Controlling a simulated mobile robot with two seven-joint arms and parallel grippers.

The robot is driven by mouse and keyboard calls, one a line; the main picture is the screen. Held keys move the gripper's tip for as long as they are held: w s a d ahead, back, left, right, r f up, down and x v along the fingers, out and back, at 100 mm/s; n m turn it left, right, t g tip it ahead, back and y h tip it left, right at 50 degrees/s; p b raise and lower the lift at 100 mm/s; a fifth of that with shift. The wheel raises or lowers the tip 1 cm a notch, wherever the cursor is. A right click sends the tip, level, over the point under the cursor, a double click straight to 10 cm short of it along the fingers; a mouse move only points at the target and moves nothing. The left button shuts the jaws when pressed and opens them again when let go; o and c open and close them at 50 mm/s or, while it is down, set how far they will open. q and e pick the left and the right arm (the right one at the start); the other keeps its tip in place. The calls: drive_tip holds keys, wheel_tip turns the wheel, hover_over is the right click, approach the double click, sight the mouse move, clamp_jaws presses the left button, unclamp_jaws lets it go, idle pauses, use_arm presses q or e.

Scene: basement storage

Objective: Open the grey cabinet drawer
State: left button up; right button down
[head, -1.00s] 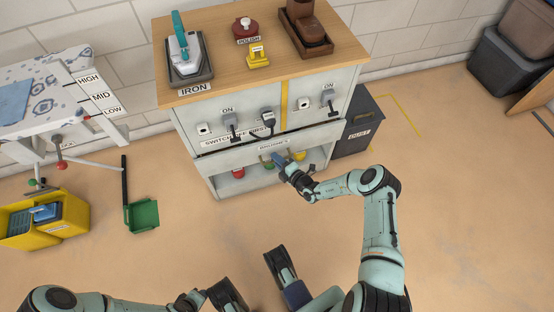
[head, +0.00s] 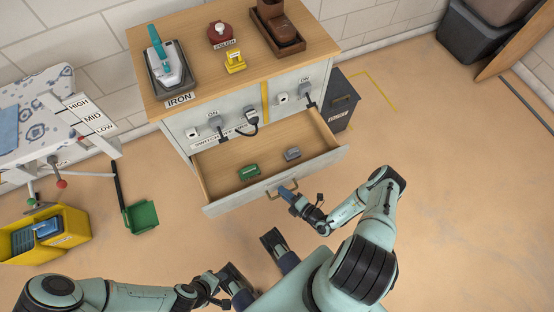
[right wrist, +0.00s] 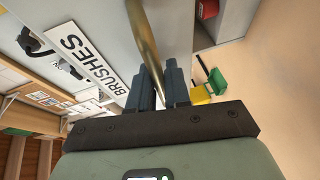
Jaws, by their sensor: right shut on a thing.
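The grey cabinet's top drawer (head: 325,164) stands pulled out in the head view, its wooden inside showing. A green brush (head: 249,172) and a grey brush (head: 292,154) lie in it. My right gripper (head: 286,191) is at the brass handle (head: 268,190) on the drawer front. In the right wrist view, its dark fingers (right wrist: 158,72) are shut on the brass handle (right wrist: 143,32), beside the BRUSHES label (right wrist: 88,60). My left gripper (head: 222,279) is low in the head view, among dark parts of mine; its fingers are not clear.
The cabinet top (head: 205,75) holds an iron (head: 168,65), a red polish tin (head: 219,33) and boots in a tray. Plugs and sockets line the front above the drawer. A dark bin (head: 340,100) stands to the right. The floor at right is clear.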

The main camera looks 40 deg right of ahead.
use_arm(q)
drive_tip(key=shift+s+d+r, duration=0.1)
drive_tip(key=shift+s+r, duration=0.05)
drive_tip(key=shift+s, duration=0.05)
use_arm(e)
drive_tip(key=shift+s+a, duration=0.15)
drive_tip(key=shift+s, duration=0.55)
drive_tip(key=shift+s+a, duration=0.15)
drive_tip(key=shift+s, duration=0.5)
drive_tip(key=c, duration=1.2)
unclamp_jaws()
drive_tip(key=shift+o, duration=0.2)
use_arm(q)
drive_tip(key=shift+s+r+p, duration=0.25)
drive_tip(key=shift+r+p, duration=0.05)
drive_tip(key=shift+p, duration=0.05)
use_arm(e)
drive_tip(key=v, duration=1.3)
drive_tip(key=shift+s, duration=0.2)
drive_tip(key=shift+r, duration=0.2)
